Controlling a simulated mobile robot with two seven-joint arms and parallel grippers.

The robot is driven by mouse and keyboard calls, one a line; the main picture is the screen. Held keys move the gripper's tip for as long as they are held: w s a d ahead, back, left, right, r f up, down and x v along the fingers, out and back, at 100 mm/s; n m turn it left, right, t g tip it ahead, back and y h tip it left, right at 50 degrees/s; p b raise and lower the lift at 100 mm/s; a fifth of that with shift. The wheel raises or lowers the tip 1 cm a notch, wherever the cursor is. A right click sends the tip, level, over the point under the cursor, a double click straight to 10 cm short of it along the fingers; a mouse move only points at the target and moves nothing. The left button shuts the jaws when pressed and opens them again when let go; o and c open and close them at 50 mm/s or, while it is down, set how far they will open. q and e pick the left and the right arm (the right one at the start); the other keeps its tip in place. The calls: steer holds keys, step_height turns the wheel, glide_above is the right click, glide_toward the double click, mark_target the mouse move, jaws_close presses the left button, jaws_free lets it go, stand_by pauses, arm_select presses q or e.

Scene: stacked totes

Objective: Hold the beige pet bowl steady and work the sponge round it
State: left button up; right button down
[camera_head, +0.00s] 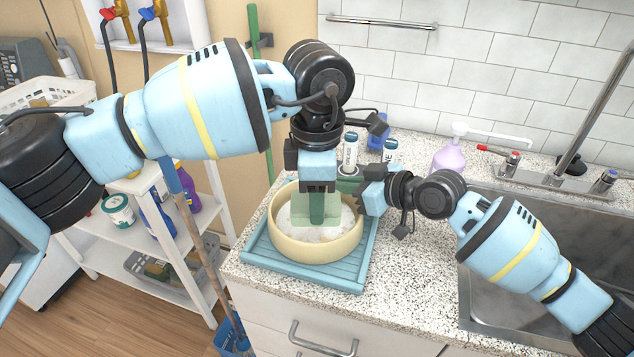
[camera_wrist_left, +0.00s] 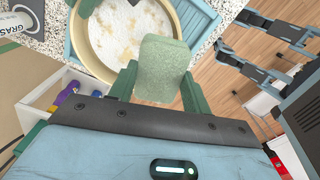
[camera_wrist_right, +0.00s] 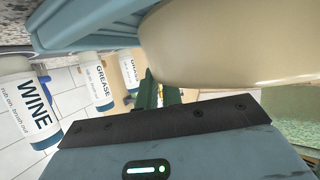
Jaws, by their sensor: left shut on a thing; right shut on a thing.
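The beige pet bowl (camera_head: 318,246) stands on a blue ribbed tray (camera_head: 300,275) on the counter, with whitish suds (camera_wrist_left: 128,28) inside. My left gripper (camera_head: 318,207) is shut on the pale green sponge (camera_wrist_left: 164,68) and points down into the bowl from above. In the head view the sponge (camera_head: 301,209) is over the suds, inside the rim. Whether it touches the bowl's wall I cannot tell. My right gripper (camera_wrist_right: 162,94) is shut on the bowl's rim at its right side; the bowl (camera_wrist_right: 235,45) hides much of its grip in the right wrist view.
Bottles labelled WINE (camera_wrist_right: 30,108) and GREASE (camera_wrist_right: 92,85) stand behind the bowl. A lilac pump bottle (camera_head: 449,157) and the steel sink (camera_head: 500,295) are at the right. A white shelf cart (camera_head: 190,262) is at the left. The counter in front right (camera_head: 410,290) is clear.

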arm_select(q)
steer(key=shift+s, duration=1.75)
arm_select(e)
steer(key=shift+s+f, duration=0.1)
steer(key=shift+f, duration=0.4)
steer(key=c, duration=1.6)
jaws_free()
arm_select(q)
steer(key=shift+w, duration=0.1)
arm_select(e)
steer(key=shift+o, duration=0.6)
steer(key=shift+r, duration=0.2)
steer(key=v, duration=1.2)
steer(key=shift+r, duration=0.1)
